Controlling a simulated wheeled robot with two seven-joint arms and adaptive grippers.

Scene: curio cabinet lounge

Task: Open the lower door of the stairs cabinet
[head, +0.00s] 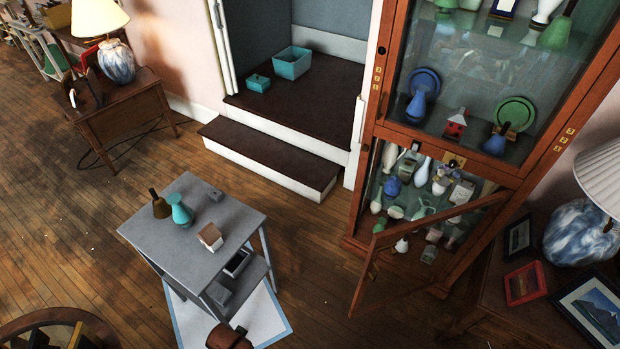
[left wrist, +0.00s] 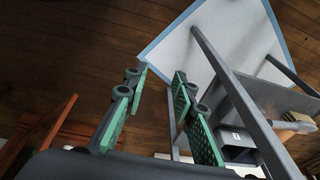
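The stairs cabinet (head: 363,205) is a tall reddish-brown wooden case with glass, standing right of the steps in the head view. Its lower door (head: 440,216) stands open, swung out from the right side, with its free edge toward the room. The lower compartment behind it shows several vases and small ornaments. The upper glass door (head: 480,75) looks shut. My left gripper (left wrist: 160,82) shows in the left wrist view with its green-padded fingers apart and nothing between them. It is not visible in the head view. My right gripper is in neither view.
A grey side table (head: 190,240) with vases stands on a blue-edged white mat (head: 268,318), left of the cabinet. A low table with picture frames (head: 525,283) and a lamp (head: 580,232) is at right. Dark steps (head: 270,155) lie behind. Floor between table and door is clear.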

